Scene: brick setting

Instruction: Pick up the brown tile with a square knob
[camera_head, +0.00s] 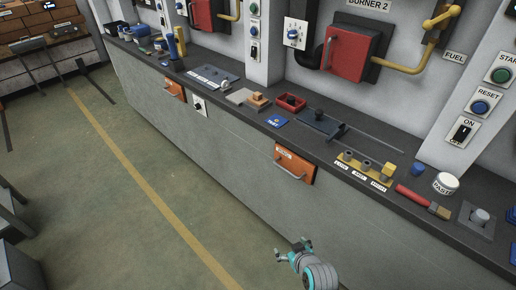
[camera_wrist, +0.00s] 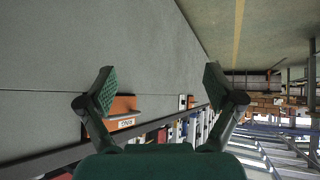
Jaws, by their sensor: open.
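A small brown tile with a square knob (camera_head: 258,100) appears to lie on the dark counter (camera_head: 225,104), beside a beige plate and left of a red tray. I cannot pick it out in the wrist view. My gripper (camera_head: 293,249) is low in front of the counter, below its top and well apart from the tile. In the wrist view my gripper (camera_wrist: 160,88) has its two fingers spread wide with nothing between them.
An orange drawer (camera_head: 294,166) with a handle is on the counter front. The red tray (camera_head: 291,103), a blue tile (camera_head: 277,121) and a dark plate with a bar (camera_head: 318,122) lie near the tile. The floor (camera_head: 110,165) before the counter is clear.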

